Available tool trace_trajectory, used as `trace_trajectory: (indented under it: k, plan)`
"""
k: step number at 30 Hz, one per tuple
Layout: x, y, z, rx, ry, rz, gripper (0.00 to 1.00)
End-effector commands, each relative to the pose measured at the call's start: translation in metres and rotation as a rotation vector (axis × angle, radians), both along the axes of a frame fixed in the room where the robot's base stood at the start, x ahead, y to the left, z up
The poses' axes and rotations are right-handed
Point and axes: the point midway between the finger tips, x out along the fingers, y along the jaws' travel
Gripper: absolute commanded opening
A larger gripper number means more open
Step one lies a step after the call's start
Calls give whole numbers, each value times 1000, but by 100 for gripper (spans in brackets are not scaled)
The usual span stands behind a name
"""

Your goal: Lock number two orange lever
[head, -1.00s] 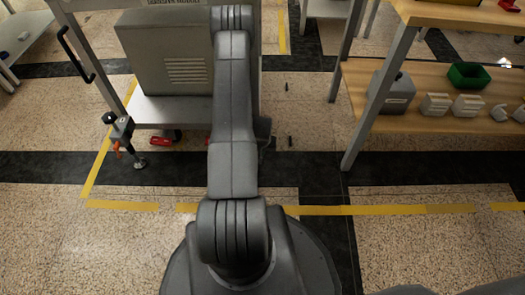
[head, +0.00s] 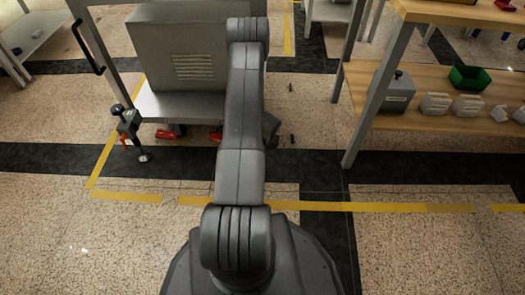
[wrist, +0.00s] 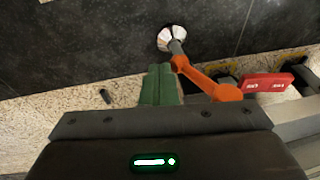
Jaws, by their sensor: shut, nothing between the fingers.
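In the wrist view, my gripper (wrist: 160,84) has its green fingers together, with nothing between them. An orange lever (wrist: 212,83) lies just right of the fingertips, running from a metal post with a pale round foot (wrist: 172,38) towards a red plate (wrist: 267,83). The plate's lettering is too small to read. Lever and fingers look close; I cannot tell whether they touch. Another foot clamp with a small orange part (head: 137,140) stands at the cart's left leg.
The cart (head: 185,104) carries a grey box (head: 180,55). Red parts (head: 166,134) show beneath it. A wooden shelf (head: 430,115) with a green bin (head: 469,78) stands right. Open floor with yellow tape (head: 390,208) lies in front.

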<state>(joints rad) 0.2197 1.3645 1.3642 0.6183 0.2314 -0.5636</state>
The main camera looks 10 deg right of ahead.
Motion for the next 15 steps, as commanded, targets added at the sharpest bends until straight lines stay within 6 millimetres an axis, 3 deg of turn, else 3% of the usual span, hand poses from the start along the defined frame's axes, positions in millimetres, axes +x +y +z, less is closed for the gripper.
trace_trajectory:
  k: [15]
  plan:
    - [-6, -1, -9, 83, 8, -4, 0]
